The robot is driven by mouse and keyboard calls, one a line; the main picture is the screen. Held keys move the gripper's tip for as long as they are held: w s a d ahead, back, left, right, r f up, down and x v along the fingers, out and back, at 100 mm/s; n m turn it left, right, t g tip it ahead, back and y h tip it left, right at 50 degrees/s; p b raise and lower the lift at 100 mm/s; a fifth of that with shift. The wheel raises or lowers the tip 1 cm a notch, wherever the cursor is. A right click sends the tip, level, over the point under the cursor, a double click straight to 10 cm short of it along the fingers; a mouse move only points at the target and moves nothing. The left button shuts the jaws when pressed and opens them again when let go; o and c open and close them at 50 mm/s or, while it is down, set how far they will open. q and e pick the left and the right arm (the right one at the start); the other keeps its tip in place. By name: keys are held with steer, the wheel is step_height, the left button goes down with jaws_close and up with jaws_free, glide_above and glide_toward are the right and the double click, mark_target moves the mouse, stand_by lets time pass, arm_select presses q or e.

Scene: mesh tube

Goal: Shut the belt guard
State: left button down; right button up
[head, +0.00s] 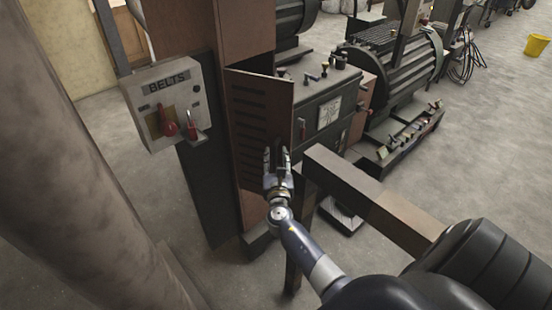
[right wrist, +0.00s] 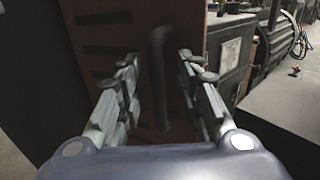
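The belt guard (head: 257,125) is a brown slotted metal door on the side of a brown upright, standing ajar at an angle in the head view. Its brown face (right wrist: 108,75) fills the left and middle of the right wrist view. A dark vertical bar handle (right wrist: 160,85) stands out from it. My right gripper (head: 278,160) is at the lower right part of the guard. Its fingers (right wrist: 158,90) are open, one on each side of the handle, with gaps visible on both sides. My left gripper is not in view.
A grey BELTS box (head: 165,103) with red levers hangs left of the guard. A brown beam frame (head: 372,195) lies close right of my arm. A thick column (head: 85,170) fills the left.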

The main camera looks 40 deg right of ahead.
steer(key=shift+a, duration=0.15)
steer(key=v, duration=1.2)
